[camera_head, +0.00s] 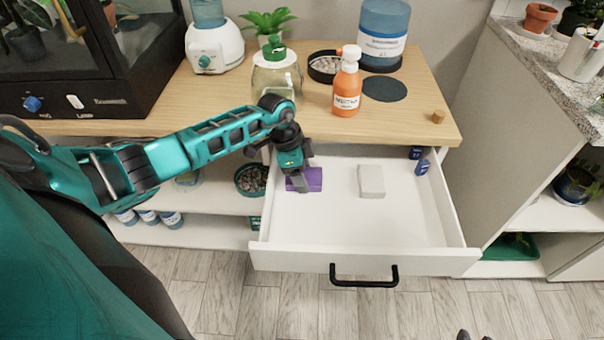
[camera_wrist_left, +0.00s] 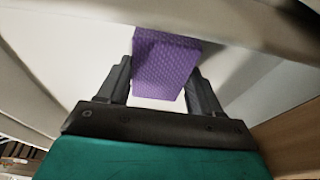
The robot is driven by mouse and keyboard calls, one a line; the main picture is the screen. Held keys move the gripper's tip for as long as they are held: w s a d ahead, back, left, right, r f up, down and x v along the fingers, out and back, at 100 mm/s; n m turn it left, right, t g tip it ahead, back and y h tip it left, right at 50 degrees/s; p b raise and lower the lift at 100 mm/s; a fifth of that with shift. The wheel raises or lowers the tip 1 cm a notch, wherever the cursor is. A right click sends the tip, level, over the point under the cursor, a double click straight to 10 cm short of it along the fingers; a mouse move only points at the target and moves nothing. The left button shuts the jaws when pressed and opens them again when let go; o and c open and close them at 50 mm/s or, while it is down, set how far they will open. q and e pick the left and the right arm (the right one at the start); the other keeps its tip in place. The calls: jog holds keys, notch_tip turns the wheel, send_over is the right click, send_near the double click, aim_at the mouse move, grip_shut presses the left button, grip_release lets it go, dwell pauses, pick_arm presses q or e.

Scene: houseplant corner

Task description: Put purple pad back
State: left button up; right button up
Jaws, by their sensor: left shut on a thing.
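The purple pad (camera_head: 314,179) is at the left side of the open white drawer (camera_head: 345,262) in the head view. My left gripper (camera_head: 299,184) reaches down over the drawer's left part and is shut on the pad. In the left wrist view the purple pad (camera_wrist_left: 165,62) sits between the two dark fingers of my left gripper (camera_wrist_left: 162,85), with its textured face showing. I cannot tell whether the pad touches the drawer floor. My right gripper is not in view.
A light grey block (camera_head: 371,181) lies in the drawer's middle, and small dark blue items (camera_head: 422,167) lie at its right. The drawer's front half is clear.

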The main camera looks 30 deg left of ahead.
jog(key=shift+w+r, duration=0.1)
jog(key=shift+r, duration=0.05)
pick_arm(q)
jog(key=o, duration=0.7)
jog(key=shift+r, duration=0.25)
jog(key=p+v, duration=0.3)
jog(key=v, duration=0.8)
jog(key=shift+s+a+r, duration=0.1)
jog(key=shift+r, duration=0.2)
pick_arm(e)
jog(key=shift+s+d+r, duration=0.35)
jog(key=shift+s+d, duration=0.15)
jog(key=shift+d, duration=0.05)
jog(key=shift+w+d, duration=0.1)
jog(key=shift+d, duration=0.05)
